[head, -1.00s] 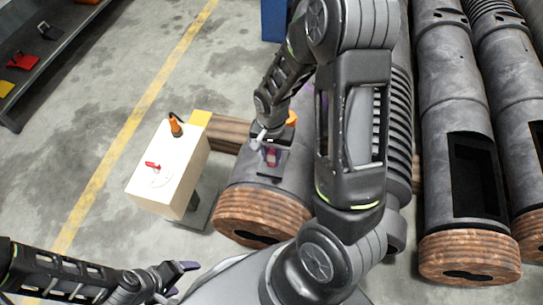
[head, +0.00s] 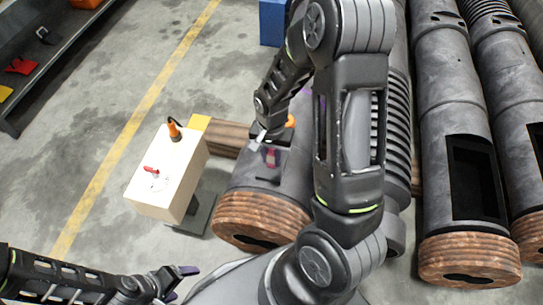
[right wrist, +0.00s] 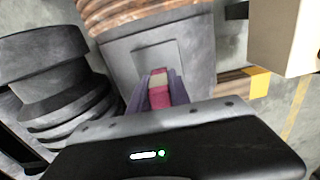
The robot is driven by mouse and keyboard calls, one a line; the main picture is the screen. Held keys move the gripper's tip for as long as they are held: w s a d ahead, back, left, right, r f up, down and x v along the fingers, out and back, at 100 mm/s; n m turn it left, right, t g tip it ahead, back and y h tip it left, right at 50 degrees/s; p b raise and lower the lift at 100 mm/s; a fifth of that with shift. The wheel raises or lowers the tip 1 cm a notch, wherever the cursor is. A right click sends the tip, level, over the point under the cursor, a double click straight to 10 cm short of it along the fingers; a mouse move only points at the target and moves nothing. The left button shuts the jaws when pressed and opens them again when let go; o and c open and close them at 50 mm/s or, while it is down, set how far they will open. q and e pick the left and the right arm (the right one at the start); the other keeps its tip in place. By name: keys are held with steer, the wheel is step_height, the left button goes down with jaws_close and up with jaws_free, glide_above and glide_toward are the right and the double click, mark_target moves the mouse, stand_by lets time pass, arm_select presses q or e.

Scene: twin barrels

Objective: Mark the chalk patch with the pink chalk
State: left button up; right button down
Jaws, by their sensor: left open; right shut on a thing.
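In the head view the chalk (head: 270,158) is a small pink spot over the near barrel (head: 236,185). A flat grey square, seemingly the chalk patch (right wrist: 146,58), is on that barrel just beyond the chalk tip. I cannot tell whether tip and patch touch, and I see no clear pink mark. My left gripper (head: 180,284) is open and empty at the lower left, away from the barrel.
A cream box (head: 172,178) with an orange-handled tool (head: 173,131) and a red-handled item (head: 151,170) stands left of the barrel. More dark barrels (head: 458,120) lie at the right. A shelf (head: 45,65) stands at the upper left.

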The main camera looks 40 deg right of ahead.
steer(key=shift+d, duration=0.1)
steer(key=shift+w+d, duration=0.3)
steer(key=shift+w+d, duration=0.1)
steer(key=shift+d, duration=0.05)
steer(key=shift+w+d, duration=0.2)
stand_by(0.3)
steer(key=shift+d, duration=0.15)
stand_by(0.3)
steer(key=shift+w+d, duration=0.3)
step_height(320, 180, up, 8)
steer(key=p, duration=0.6)
steer(key=shift+p, duration=0.35)
